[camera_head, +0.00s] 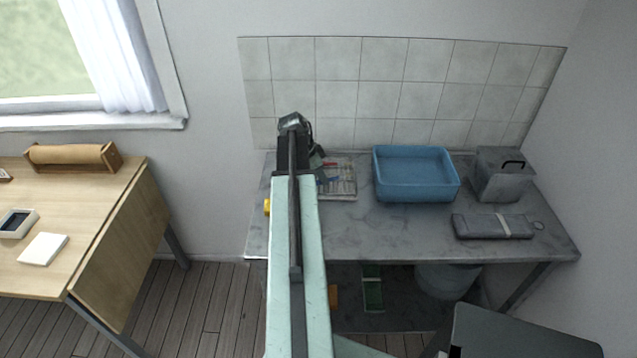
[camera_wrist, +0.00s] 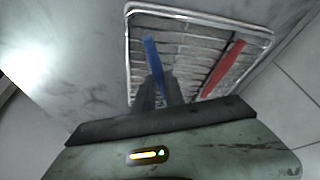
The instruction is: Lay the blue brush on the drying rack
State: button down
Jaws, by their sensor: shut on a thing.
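The blue brush (camera_wrist: 153,56) shows in the wrist view between the fingers of my gripper (camera_wrist: 157,97), which is shut on it. Its blue end points away from the gripper over the drying rack (camera_wrist: 200,15). I cannot tell whether the brush touches the rack's wires. A red brush (camera_wrist: 224,66) lies on the rack to the right, apart from the blue one. In the head view the rack (camera_head: 349,194) sits on the grey worktop, with a bit of the blue brush (camera_head: 331,179) showing. My arm hides the rack's left side and most of my gripper.
A blue basin (camera_head: 416,190), a metal box (camera_head: 497,184) and a grey folded bundle (camera_head: 485,227) stand on the worktop (camera_head: 400,238) to the right. A yellow thing (camera_head: 267,207) is at its left edge. A wooden desk (camera_head: 105,210) stands further left. The worktop's front middle is clear.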

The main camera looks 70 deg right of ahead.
jog(key=shift+w+a, duration=0.1)
jog(key=shift+w, duration=0.25)
jog(key=shift+f, duration=0.25)
jog(key=c, duration=1.4)
grip_release()
jog(key=shift+r, duration=0.1)
jog(key=shift+a+r+p, duration=0.1)
jog(key=shift+r+p, duration=0.45)
jog(key=shift+p, duration=0.15)
jog(key=p+v, duration=1)
jog(key=v, duration=0.1)
